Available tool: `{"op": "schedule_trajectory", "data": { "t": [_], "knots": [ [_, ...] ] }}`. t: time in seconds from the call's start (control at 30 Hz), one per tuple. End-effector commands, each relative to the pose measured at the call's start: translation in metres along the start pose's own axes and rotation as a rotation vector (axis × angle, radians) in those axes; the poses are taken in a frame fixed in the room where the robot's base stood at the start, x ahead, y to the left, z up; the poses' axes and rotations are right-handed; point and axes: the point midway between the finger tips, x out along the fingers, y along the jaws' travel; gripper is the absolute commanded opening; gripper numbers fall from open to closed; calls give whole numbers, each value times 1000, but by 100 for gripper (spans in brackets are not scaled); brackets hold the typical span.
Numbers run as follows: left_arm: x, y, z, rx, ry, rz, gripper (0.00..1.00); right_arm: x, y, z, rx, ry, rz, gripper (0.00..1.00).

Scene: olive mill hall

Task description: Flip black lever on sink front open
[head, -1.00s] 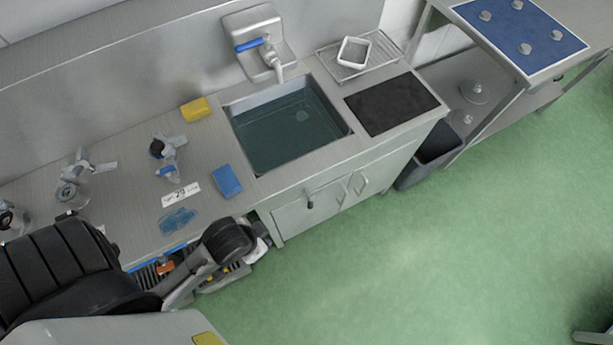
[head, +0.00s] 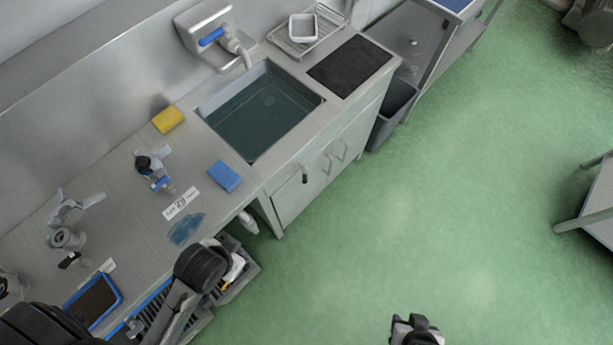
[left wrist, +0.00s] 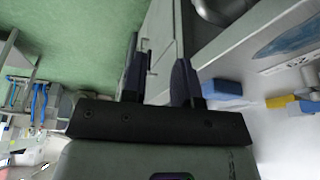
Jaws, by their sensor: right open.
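The black lever (head: 304,174) is a small dark handle on the pale front panel of the sink cabinet (head: 330,170), below the front rim of the water-filled sink (head: 262,108). It points downward. My left gripper (left wrist: 158,72) shows in the left wrist view with its two dark fingers apart and nothing visible between them. The cabinet front lies beyond its fingers; I cannot make out the lever there. In the head view my left arm is at the lower left, short of the lever. My right gripper (head: 416,326) is open at the bottom edge, over the floor, well away from the lever.
A blue sponge (head: 224,176), a yellow sponge (head: 168,120) and a number card (head: 182,204) lie on the counter. Metal parts and a blue-framed tablet (head: 92,300) are at left. A grey bin (head: 392,112) stands right of the cabinet. The green floor before it is clear.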

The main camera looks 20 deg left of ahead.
Motion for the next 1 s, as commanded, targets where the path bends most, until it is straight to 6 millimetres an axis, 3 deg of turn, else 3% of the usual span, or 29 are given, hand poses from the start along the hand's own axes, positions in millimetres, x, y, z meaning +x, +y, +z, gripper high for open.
{"op": "schedule_trajectory", "data": {
  "t": [0.17,0.27,0.47,0.57,0.67,0.8,1.0],
  "knots": [
    [14,0,0,-1,10,-1,10,13,-2,5,2,0,-3,43],
    [31,0,-4,-3,31,-2,1,32,-3,11,4,-1,-4,43],
    [81,9,-15,-4,86,15,0,84,-7,28,9,-3,-9,43],
    [119,20,-14,2,70,40,0,109,-9,36,11,-4,-11,43],
    [166,43,-10,14,29,115,0,134,-10,44,11,-4,-11,43],
    [238,94,-18,1,79,315,0,166,-12,55,11,-4,-11,43],
    [280,148,-45,-181,256,563,0,177,-11,59,8,-6,-9,43]
  ]
}}
